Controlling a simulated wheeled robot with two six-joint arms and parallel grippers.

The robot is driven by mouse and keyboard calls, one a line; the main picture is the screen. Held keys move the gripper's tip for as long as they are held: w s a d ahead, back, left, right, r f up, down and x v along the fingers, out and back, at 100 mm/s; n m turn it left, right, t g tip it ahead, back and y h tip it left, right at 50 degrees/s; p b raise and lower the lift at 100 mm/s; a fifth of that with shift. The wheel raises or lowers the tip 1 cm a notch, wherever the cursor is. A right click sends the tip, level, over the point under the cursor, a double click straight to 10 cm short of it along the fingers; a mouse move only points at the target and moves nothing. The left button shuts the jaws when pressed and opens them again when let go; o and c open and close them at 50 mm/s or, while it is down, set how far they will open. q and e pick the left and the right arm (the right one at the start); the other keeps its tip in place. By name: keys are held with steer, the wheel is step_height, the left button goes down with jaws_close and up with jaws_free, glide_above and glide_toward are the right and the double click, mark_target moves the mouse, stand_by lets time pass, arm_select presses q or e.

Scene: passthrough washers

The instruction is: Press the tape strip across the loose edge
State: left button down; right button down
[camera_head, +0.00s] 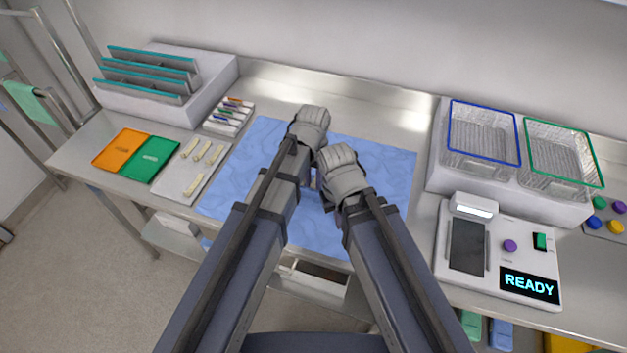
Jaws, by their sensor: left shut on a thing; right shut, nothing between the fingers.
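A blue wrinkled sheet (385,165) lies spread over the middle of the worktop. Short cream tape strips (203,150) lie on a pale board (176,180) left of the sheet. A small pale patch shows between the two grippers, too small to identify. My arms cover much of the sheet, and I cannot make out which edge is loose.
Orange (120,148) and green (150,158) cards lie at the left, below a rack (150,75). A pen tray (229,117) is beside the sheet. Wire baskets (483,135) stand at the right, behind a device (497,250) reading READY. An open drawer (318,280) is below the front edge.

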arm_select(q)
steer(key=c, duration=0.7)
jaws_free()
steer(key=shift+r, duration=0.15)
arm_select(e)
steer(key=shift+r, duration=0.15)
arm_select(q)
step_height(320, 180, up, 8)
steer(key=p, duration=0.8)
steer(key=shift+f, duration=0.2)
arm_select(e)
step_height(320, 180, up, 8)
arm_select(q)
steer(key=shift+y, duration=0.6)
steer(key=s+a+f+b, duration=0.1)
steer(key=s, duration=0.3)
steer(key=s+a+f+b, duration=0.2)
steer(key=s, duration=0.2)
steer(key=s+a+f+b, duration=0.1)
steer(key=s+a, duration=0.1)
steer(key=s, duration=0.2)
steer(key=shift+s+f+b, duration=0.15)
steer(key=shift+f+b, duration=0.15)
steer(key=shift+b, duration=0.1)
arm_select(e)
step_height(320, 180, down, 5)
steer(key=shift+f, duration=0.1)
